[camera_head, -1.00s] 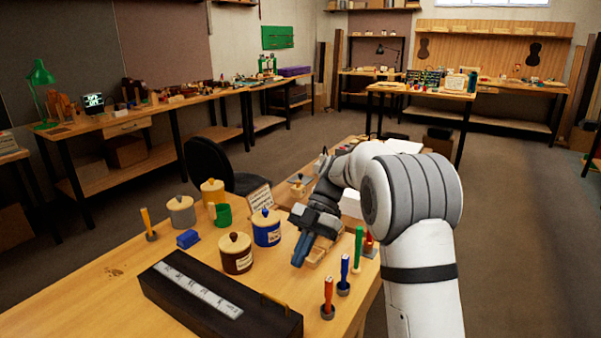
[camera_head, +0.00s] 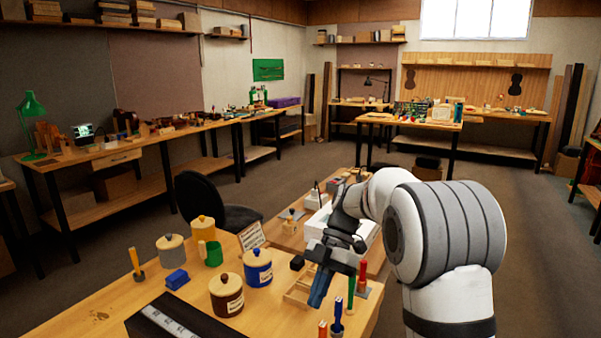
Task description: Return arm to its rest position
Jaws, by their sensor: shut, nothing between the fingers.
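My gripper (camera_head: 318,290) hangs over the near bench at the centre right, with its blue fingers pointing down. It is shut and empty. It is just above or in front of a small wooden divided tray (camera_head: 299,291); the exact gap cannot be told. My arm comes in from the lower right and bends at the grey joint. Part of the tray and the bench behind is hidden by the gripper and the arm.
The near bench (camera_head: 82,313) holds a brown jar (camera_head: 226,297), a blue jar (camera_head: 257,269), a grey jar (camera_head: 170,251), a yellow jar (camera_head: 202,230), a black case (camera_head: 150,325) and upright handled tools (camera_head: 337,318). A black chair (camera_head: 205,200) stands behind. Floor at right is clear.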

